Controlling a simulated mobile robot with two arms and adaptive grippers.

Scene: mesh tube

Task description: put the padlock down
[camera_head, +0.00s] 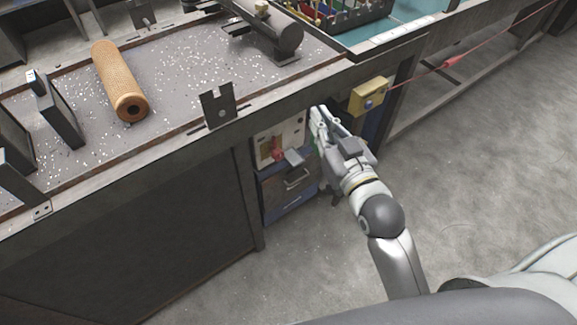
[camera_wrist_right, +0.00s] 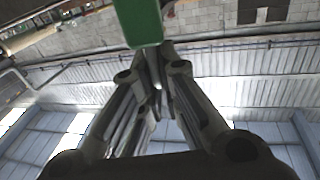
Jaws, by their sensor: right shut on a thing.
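My right gripper (camera_head: 321,118) is at the front of the workbench, close to the white panel with a red handle. It is shut on the padlock, whose green body (camera_wrist_right: 138,20) shows at the top of the right wrist view, at the fingertips (camera_wrist_right: 153,52). In the head view the padlock is mostly hidden by the gripper. Its shackle cannot be made out. My left gripper is not in view.
The white panel with a red handle (camera_head: 277,152) sits above a drawer cabinet (camera_head: 290,190) under the bench. A yellow box (camera_head: 369,96) with a red cable is right of the gripper. On the benchtop (camera_head: 180,75) lie an orange mesh tube (camera_head: 117,80) and metal blocks.

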